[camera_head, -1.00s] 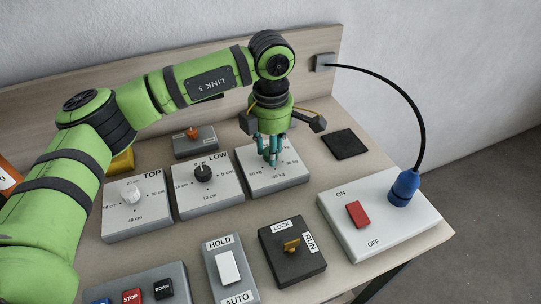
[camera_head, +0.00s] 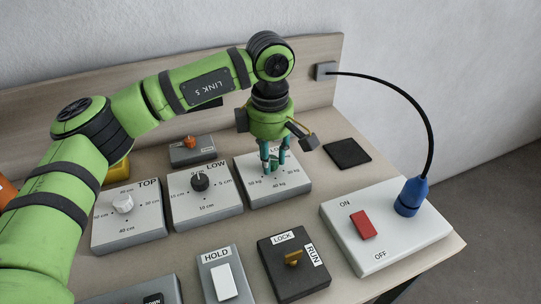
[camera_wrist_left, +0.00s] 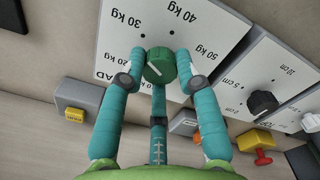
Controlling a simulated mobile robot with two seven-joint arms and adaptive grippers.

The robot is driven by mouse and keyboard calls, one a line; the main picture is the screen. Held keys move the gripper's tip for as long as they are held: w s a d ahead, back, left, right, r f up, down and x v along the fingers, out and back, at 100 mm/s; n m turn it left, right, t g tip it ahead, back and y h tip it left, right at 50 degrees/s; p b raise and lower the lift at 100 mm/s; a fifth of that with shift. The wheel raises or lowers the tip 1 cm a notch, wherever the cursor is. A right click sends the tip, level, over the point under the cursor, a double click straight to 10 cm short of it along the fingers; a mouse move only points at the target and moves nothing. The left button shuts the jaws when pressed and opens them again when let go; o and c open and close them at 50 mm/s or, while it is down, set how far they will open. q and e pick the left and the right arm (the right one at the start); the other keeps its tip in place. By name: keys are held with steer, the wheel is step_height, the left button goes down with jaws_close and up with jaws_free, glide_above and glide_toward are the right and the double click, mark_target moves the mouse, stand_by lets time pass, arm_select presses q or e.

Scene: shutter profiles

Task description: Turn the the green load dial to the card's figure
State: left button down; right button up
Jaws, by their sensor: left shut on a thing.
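The fingers partly hide the dial and the LOAD label in the head view. I see no card with a figure. My right gripper is out of view.
The LOW box (camera_head: 205,207) and TOP box (camera_head: 128,230) stand to the left. The LOCK/RUN box (camera_head: 311,279), HOLD switch box (camera_head: 222,258) and ON/OFF box (camera_head: 345,248) with a blue plug (camera_head: 411,196) are nearer. A black pad (camera_head: 347,153) lies to the right.

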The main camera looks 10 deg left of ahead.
arm_select(q)
steer(key=c, duration=0.9)
jaws_free()
step_height(320, 180, up, 12)
steer(key=shift+s, duration=0.15)
